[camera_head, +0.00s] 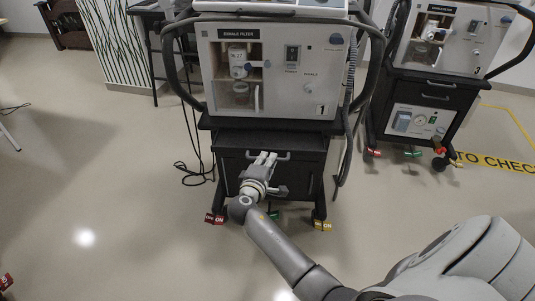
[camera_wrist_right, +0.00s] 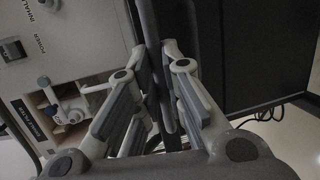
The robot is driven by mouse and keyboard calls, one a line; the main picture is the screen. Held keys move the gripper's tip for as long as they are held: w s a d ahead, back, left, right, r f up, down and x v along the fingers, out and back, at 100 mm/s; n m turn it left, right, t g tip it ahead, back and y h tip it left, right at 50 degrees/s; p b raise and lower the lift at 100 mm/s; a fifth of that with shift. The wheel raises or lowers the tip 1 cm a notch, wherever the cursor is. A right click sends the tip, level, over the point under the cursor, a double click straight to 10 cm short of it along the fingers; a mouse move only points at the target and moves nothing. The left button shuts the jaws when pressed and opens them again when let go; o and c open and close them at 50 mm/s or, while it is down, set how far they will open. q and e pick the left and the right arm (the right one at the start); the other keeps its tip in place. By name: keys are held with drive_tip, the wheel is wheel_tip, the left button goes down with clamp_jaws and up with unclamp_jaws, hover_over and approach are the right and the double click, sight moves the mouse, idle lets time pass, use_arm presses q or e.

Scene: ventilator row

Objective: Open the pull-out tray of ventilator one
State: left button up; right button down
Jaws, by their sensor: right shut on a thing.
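Ventilator one (camera_head: 272,72) stands in the middle of the head view, a grey machine with a "1" on its front, on a black wheeled stand. Below it is the black front of the pull-out tray (camera_head: 236,162) with a grey bar handle (camera_head: 283,155). My right gripper (camera_head: 264,160) reaches up to this handle and is shut on it. The fingers hide part of the bar. In the right wrist view, the two fingers (camera_wrist_right: 160,95) close around the bar, and the ventilator front shows at left. I cannot tell how far out the tray is. My left gripper is not in view.
Ventilator three (camera_head: 452,40) stands on its own cart at right. Dark cables (camera_head: 195,170) hang and coil on the floor left of ventilator one. A hose runs down its right side. Red and yellow tags sit at the wheels. The floor (camera_head: 100,180) at left is clear.

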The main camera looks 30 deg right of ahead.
use_arm(q)
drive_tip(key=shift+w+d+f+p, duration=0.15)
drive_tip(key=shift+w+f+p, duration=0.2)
drive_tip(key=shift+p, duration=0.35)
use_arm(e)
drive_tip(key=s+a, duration=0.1)
drive_tip(key=s, duration=0.1)
drive_tip(key=s+a, duration=0.2)
drive_tip(key=shift+s+a, duration=0.25)
drive_tip(key=shift+s, duration=0.05)
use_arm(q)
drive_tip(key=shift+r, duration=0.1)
use_arm(e)
drive_tip(key=c, duration=1.5)
unclamp_jaws()
drive_tip(key=shift+c, duration=0.2)
